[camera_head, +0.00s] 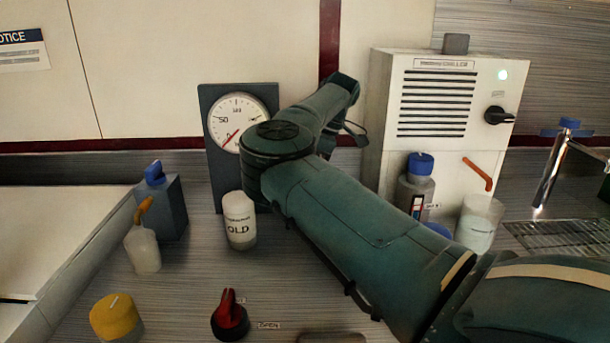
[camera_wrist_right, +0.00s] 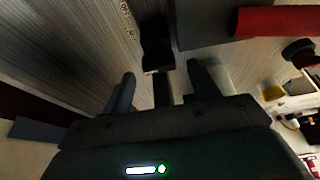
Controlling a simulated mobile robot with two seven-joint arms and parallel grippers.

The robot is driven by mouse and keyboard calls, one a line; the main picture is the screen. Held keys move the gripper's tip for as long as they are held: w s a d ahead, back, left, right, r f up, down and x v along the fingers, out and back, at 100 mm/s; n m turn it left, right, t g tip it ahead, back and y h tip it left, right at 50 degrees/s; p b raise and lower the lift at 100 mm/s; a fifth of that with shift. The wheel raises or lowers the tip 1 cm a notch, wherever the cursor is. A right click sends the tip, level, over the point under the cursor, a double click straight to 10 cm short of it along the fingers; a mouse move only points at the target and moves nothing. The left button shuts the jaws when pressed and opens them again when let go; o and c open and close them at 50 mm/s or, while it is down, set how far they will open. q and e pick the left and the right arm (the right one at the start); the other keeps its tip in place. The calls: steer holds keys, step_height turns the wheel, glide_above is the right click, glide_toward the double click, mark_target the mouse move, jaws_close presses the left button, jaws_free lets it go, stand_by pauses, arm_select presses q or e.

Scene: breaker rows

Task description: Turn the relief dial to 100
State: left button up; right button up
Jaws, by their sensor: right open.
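A round white gauge (camera_head: 236,106) with marks around 50 and 100 stands on a dark grey panel (camera_head: 217,182) at the back. Its red needle points to the lower left, below the 50 mark. My right arm crosses in front of the panel's right side and hides part of it; I cannot make out the relief dial in the head view. In the right wrist view, my right gripper (camera_wrist_right: 162,85) is open. A dark knob-like part (camera_wrist_right: 156,50) lies just beyond and between its fingertips; I cannot tell whether they touch it. My left gripper is not in view.
A white bottle (camera_head: 238,220) stands before the panel. A chiller box (camera_head: 385,150) is behind my right arm, with a blue-capped bottle (camera_head: 413,185) in front. A red-handled knob (camera_head: 230,317) and yellow cap (camera_head: 115,316) are at the front. Some counter between them is clear.

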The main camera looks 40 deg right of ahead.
step_height(320, 180, up, 9)
steer(key=shift+p, duration=0.4)
stand_by(0.4)
